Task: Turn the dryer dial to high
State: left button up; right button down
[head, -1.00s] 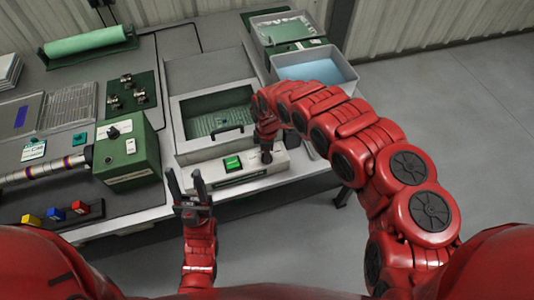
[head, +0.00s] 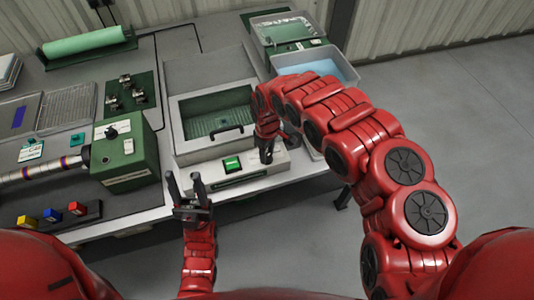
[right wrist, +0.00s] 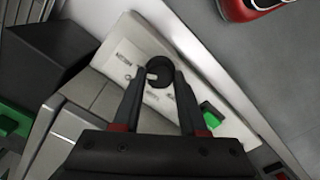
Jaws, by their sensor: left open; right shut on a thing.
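The dryer (head: 212,138) is a grey box with a handled window, standing at the table's front edge in the head view. Its pale front panel has a lit green button (head: 232,163). The dial (right wrist: 159,72) is a round black knob with a white mark, on that panel in the right wrist view; small labels around it are hard to read. My right gripper (right wrist: 158,80) is shut on the dial, a finger on either side. In the head view my right gripper (head: 266,154) hides the dial. My left gripper (head: 190,192) is open and empty before the table.
A green box with a black knob (head: 126,160) stands left of the dryer. A pale bin (head: 340,68) is behind my right arm. Coloured blocks (head: 52,215) sit at the front left edge. The floor to the right is clear.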

aim_at(268, 156)
dwell(0.4)
jog(key=shift+c, duration=2.2)
grip_release()
notch_tip(268, 156, up, 6)
jog(key=shift+w+f+b, duration=0.1)
jog(key=shift+f+b, duration=0.05)
jog(key=shift+b, duration=0.15)
notch_tip(268, 156, up, 12)
jog(key=p, duration=0.8)
jog(key=shift+f, duration=0.15)
